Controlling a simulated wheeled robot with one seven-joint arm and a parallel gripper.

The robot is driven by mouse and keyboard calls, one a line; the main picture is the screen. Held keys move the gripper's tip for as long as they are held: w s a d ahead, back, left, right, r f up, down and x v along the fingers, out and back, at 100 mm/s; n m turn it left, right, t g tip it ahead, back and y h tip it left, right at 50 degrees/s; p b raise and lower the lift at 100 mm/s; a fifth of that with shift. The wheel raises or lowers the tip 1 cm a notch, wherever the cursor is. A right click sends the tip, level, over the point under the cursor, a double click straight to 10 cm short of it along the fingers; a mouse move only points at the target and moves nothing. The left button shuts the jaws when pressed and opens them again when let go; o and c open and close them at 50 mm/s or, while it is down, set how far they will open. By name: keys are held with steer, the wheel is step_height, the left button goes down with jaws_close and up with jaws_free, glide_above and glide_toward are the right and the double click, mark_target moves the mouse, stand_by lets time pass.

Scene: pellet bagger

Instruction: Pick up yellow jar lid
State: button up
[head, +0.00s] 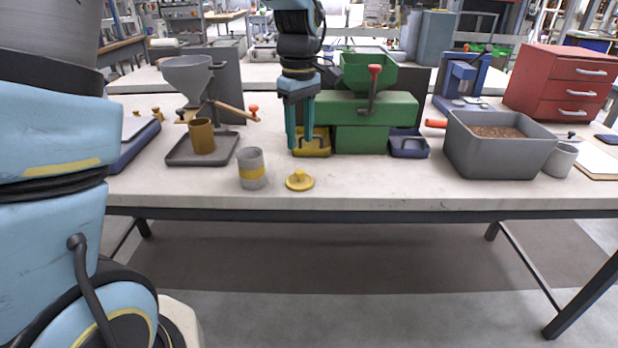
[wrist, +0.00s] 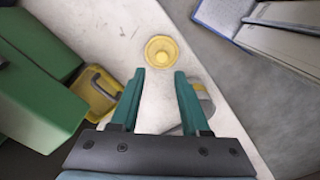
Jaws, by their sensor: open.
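The yellow jar lid (head: 299,181) lies flat on the table near its front edge, knob up. It also shows in the wrist view (wrist: 161,51), just beyond my fingertips. My gripper (head: 301,148) points down above the table, behind the lid in the head view. In the wrist view my gripper (wrist: 158,72) is open, with nothing between its teal fingers. A grey jar with a yellow band (head: 252,169) stands left of the lid in the head view. In the wrist view the jar (wrist: 205,101) is partly hidden behind the right finger.
A yellow tray (head: 318,146) sits behind the lid, in front of the green machine (head: 375,108). A grey hopper stand with a brown cup (head: 202,136) is at left. A grey bin of pellets (head: 492,152) is at right.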

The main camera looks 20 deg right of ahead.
mark_target(300, 171)
step_height(300, 171, down, 9)
steer(key=shift+s+a+f+p, duration=0.1)
steer(key=shift+s+a+p, duration=0.05)
steer(key=shift+p, duration=0.8)
jaws_close()
